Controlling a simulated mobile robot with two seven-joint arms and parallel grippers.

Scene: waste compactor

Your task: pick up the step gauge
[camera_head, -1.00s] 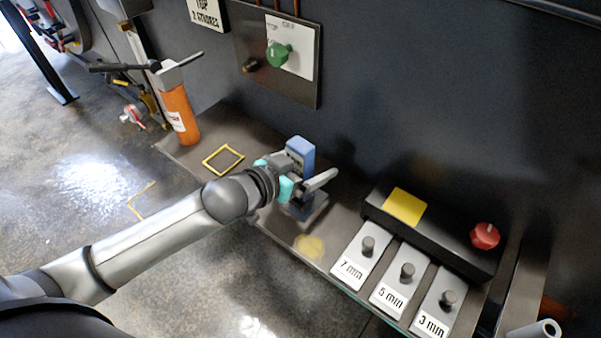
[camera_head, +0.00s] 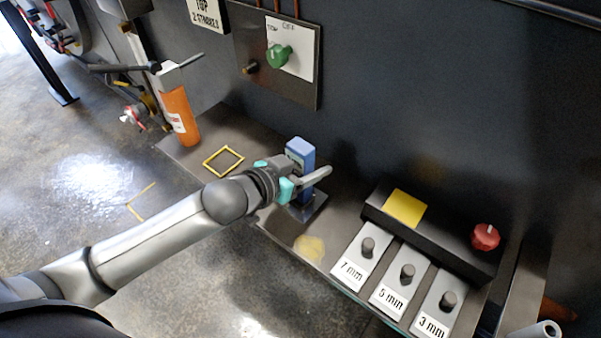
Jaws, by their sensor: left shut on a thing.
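A tall blue block (camera_head: 300,149), which appears to be the step gauge, stands upright at a dark base plate (camera_head: 312,211) on the bench. My left gripper (camera_head: 304,183) reaches it from the left and is shut on it about mid-height. One grey finger crosses in front of the block and points right; the gripper hides part of the block's middle and left side. I cannot tell whether the block's foot touches the plate. My right gripper is not in view.
Plates marked 7 mm (camera_head: 358,262), 5 mm (camera_head: 398,287) and 3 mm (camera_head: 438,310) lie to the right, before a dark box with a red knob (camera_head: 485,237).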

